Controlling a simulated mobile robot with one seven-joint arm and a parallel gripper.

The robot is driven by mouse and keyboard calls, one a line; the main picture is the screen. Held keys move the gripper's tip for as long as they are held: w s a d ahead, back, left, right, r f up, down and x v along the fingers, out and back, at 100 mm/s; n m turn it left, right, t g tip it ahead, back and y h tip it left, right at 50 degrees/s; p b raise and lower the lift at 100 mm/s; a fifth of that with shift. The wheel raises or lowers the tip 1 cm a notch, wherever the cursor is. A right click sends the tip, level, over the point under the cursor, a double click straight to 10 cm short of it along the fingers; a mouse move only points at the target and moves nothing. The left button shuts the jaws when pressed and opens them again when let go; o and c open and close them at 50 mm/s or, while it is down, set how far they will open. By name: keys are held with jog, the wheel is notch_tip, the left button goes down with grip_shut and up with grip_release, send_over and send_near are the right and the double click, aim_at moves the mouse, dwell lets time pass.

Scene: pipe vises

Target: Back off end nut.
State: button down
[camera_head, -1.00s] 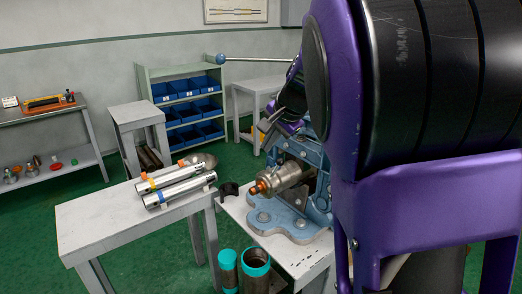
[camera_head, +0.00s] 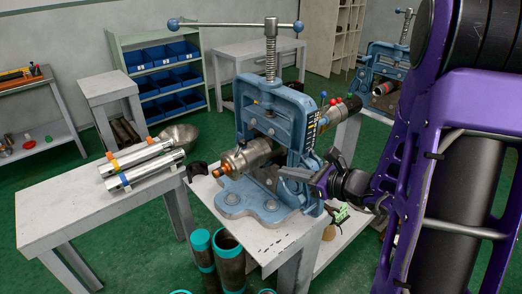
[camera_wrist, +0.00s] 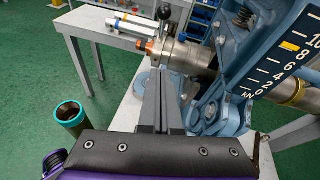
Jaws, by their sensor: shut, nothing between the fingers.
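A blue vise (camera_head: 254,120) with an upright screw and a long ball-ended bar stands on the grey bench. It clamps a steel fitting (camera_head: 246,157) lying sideways, with a copper-coloured end nut (camera_head: 222,170) at its left end. In the wrist view the fitting (camera_wrist: 188,57) and the copper-coloured end (camera_wrist: 141,44) show beyond the fingertips. My gripper (camera_head: 284,180) is at the right front of the vise, apart from the end nut. Its fingers are together and empty, pointing toward the fitting in the wrist view (camera_wrist: 164,72).
Two silver tubes (camera_head: 138,165) with coloured bands lie on a left table (camera_head: 65,205). Pipes with teal rims (camera_head: 228,240) stand by the bench front. A second blue vise (camera_head: 380,75) is at the back right. A scale plate (camera_wrist: 295,50) is close on the wrist view's right.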

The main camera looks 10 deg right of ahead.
send_near(234, 157)
jog(key=f, duration=0.1)
jog(key=w+a, duration=0.1)
jog(key=w+a+r, duration=0.1)
jog(key=shift+w+r, duration=0.15)
jog(key=shift+w, duration=0.25)
jog(key=shift+w+a+r+p, duration=0.1)
jog(key=shift+r+p, duration=0.05)
jog(key=shift+p, duration=0.2)
